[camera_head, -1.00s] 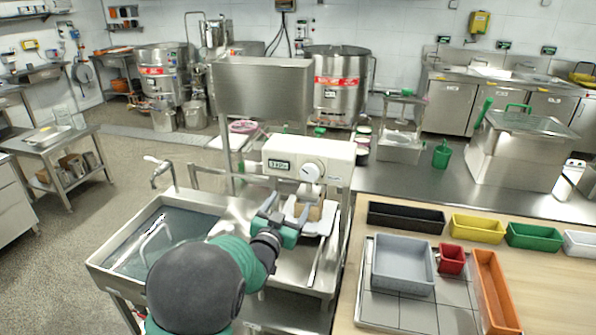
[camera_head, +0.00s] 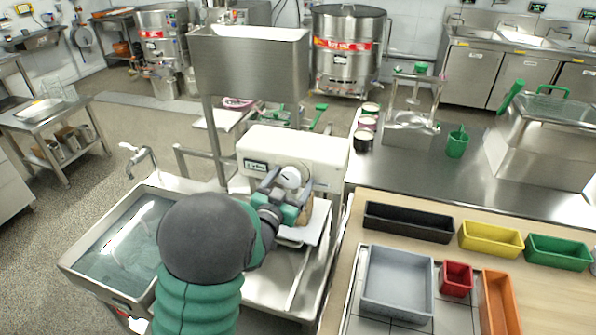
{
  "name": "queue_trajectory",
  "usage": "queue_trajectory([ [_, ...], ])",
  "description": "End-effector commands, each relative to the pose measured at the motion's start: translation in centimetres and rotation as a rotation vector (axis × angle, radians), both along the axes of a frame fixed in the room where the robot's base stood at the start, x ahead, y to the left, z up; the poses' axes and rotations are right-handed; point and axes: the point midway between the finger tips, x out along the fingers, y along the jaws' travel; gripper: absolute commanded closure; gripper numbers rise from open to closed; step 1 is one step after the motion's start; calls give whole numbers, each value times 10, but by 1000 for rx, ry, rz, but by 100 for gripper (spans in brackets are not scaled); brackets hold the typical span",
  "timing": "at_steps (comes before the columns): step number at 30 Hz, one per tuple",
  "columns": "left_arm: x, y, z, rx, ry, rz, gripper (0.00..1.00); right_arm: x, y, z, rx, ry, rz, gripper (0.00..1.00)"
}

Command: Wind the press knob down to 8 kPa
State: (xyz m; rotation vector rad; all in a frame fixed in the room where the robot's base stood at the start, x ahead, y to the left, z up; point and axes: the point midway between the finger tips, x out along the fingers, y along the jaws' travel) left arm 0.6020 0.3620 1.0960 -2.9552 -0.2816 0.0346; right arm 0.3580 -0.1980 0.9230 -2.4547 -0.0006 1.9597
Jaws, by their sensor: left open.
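The press is a cream-white box (camera_head: 320,150) on the steel sink unit. A small dark display (camera_head: 256,166) is on its front at the left; its digits are too small to read. The round white knob (camera_head: 290,177) sits on the front to the right of the display. My left gripper (camera_head: 284,182) is open, with its grey fingers at the knob, one on each side; I cannot tell whether they touch it. A tan block-like part (camera_head: 306,208) shows behind and below the gripper. My right gripper is not in view.
A sink basin (camera_head: 75,262) with a tap (camera_head: 138,158) lies to the left. To the right, a wooden table holds a grey tray (camera_head: 398,283), a red bin (camera_head: 456,279), and black (camera_head: 408,222), yellow (camera_head: 490,238) and green bins.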

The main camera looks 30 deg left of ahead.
Motion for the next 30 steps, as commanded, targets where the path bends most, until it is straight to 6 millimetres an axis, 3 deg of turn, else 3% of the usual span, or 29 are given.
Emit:
queue_trajectory([
  [6,1,1,0,-1,-1,0,24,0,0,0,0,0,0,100],
  [20,2,1,-1,0,1,1,84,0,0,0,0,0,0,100],
  [25,2,2,-4,-83,-22,3,85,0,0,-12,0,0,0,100],
  [30,2,2,0,-119,-29,2,85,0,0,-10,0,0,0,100],
])
